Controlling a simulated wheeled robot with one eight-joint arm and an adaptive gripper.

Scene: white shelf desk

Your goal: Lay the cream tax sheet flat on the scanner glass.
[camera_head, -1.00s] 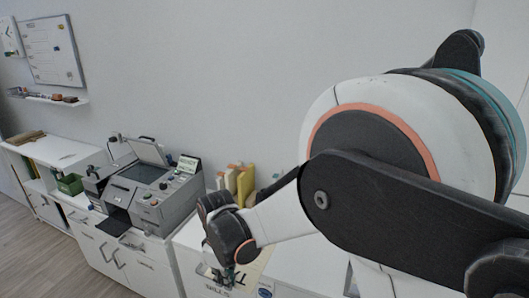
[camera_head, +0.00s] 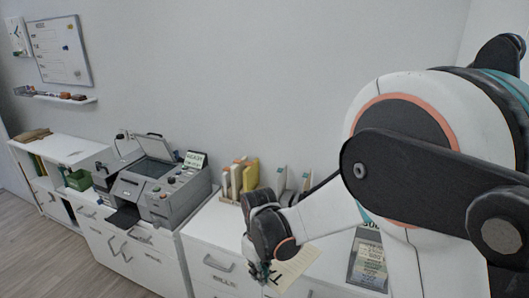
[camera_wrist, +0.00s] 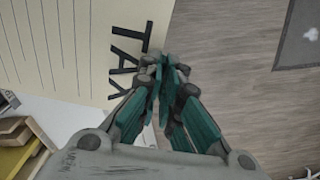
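The cream tax sheet (camera_head: 295,268), with large dark "TAX" lettering, is at my gripper (camera_head: 262,274) in the head view. In the wrist view the lined sheet (camera_wrist: 75,40) fills the upper left. The teal fingers of my gripper (camera_wrist: 163,66) are closed together at its edge, beside the letters, with wooden floor visible past it. The grey scanner (camera_head: 180,200) stands on the white cabinets left of my gripper. Its lid (camera_head: 153,146) is raised and its dark glass (camera_head: 147,168) looks bare. The sheet is well apart from the scanner.
Upright books (camera_head: 238,178) stand against the wall between scanner and arm. A green box (camera_head: 78,180) is at the far left. A grey tray with papers (camera_head: 368,262) lies on the counter at right. White cabinet top (camera_head: 212,222) beside the scanner is clear.

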